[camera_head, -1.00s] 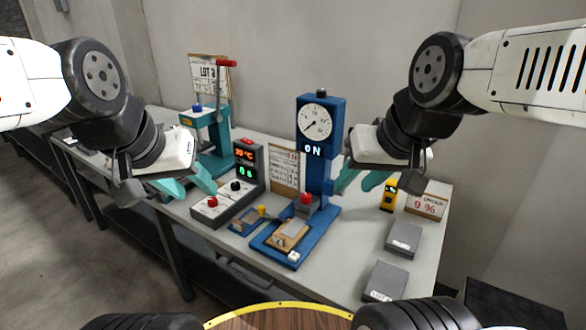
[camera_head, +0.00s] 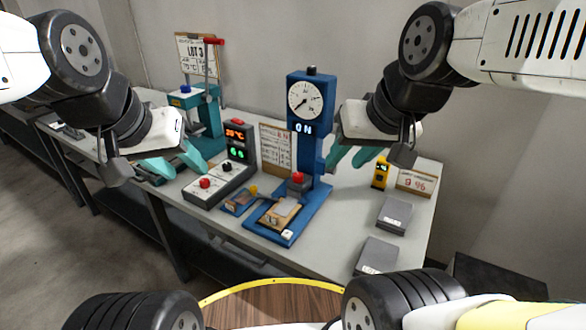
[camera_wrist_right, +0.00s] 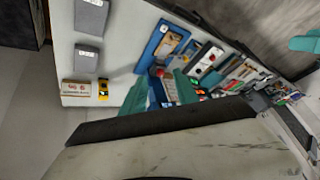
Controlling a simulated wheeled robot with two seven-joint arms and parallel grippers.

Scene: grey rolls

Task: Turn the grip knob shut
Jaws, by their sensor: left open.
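A blue stand (camera_head: 304,120) with a round dial (camera_head: 305,99) and a lit "ON" display stands upright on the bench. A red knob (camera_head: 297,178) sits low at its front, above a tan block (camera_head: 281,214) on its blue base. Which part is the grip knob, I cannot tell for sure. My right gripper (camera_head: 352,160) is open and empty, just right of the stand's column; its teal fingers also show in the wrist view (camera_wrist_right: 160,92). My left gripper (camera_head: 178,164) is open and empty, left of the control box, apart from the stand.
A grey control box (camera_head: 215,184) with a red button and lit displays stands left of the stand. A teal press (camera_head: 206,118) is behind it. Bare bench (camera_head: 335,235) lies between.

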